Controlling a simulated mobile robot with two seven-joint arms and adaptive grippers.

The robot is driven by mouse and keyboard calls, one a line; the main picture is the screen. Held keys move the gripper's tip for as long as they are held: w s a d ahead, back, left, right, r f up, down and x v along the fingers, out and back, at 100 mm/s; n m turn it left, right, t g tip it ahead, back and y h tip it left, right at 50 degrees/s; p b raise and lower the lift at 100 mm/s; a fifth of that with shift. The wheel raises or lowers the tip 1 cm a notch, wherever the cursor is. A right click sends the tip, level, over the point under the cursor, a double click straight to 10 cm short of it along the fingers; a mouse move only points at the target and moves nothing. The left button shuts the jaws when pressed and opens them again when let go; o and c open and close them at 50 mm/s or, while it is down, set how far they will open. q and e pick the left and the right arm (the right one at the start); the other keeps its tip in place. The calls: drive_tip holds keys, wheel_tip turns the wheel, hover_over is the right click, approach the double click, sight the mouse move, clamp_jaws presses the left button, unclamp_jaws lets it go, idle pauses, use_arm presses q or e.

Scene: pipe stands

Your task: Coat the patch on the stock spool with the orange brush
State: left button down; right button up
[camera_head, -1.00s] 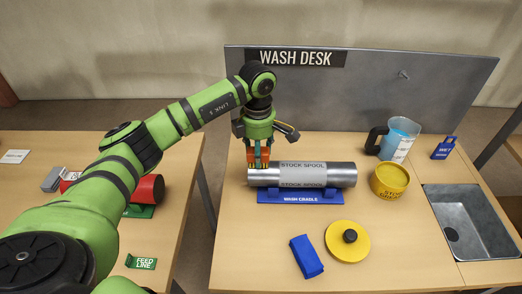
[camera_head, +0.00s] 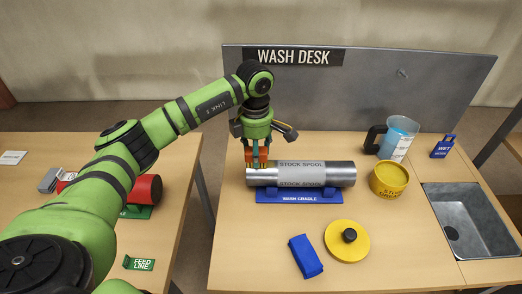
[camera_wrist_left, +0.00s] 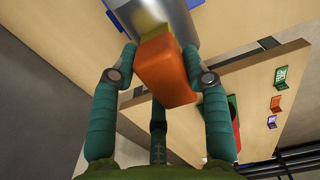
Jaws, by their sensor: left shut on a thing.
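The stock spool (camera_head: 338,174) is a grey metal cylinder with a lighter labelled band. It lies on its side in the blue wash cradle (camera_head: 299,195) on the wash desk. My left gripper (camera_head: 256,158) points down over the spool's left end. It is shut on the orange brush (camera_wrist_left: 168,70), a block with a yellow tip. The tip touches or nearly touches the spool (camera_wrist_left: 160,14) in the left wrist view; the exact contact is hard to tell. I cannot make out a separate patch. My right gripper is not in view.
Right of the spool stand a yellow tub (camera_head: 389,180), a jug of blue liquid (camera_head: 398,139) and a blue sign (camera_head: 442,147). A sink (camera_head: 465,222) is at right. A red cylinder (camera_head: 147,188) lies on the left table.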

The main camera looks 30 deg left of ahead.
use_arm(q)
drive_tip(key=shift+w+d, duration=0.3)
drive_tip(key=shift+d, duration=0.35)
drive_tip(key=shift+w+d, duration=0.3)
drive_tip(key=shift+d, duration=0.3)
drive_tip(key=shift+s+a+r, duration=0.1)
drive_tip(key=shift+s+a, duration=0.2)
drive_tip(key=shift+a, duration=0.4)
drive_tip(key=shift+s+a, duration=0.3)
drive_tip(key=shift+a, duration=0.35)
drive_tip(key=shift+w+d+b, duration=0.25)
drive_tip(key=shift+w+d, duration=0.1)
drive_tip(key=shift+d, duration=0.35)
drive_tip(key=shift+w+d+b, duration=0.25)
drive_tip(key=shift+w+d, duration=0.05)
drive_tip(key=shift+d, duration=0.35)
drive_tip(key=shift+r+p, duration=0.6)
drive_tip(key=shift+r, duration=0.35)
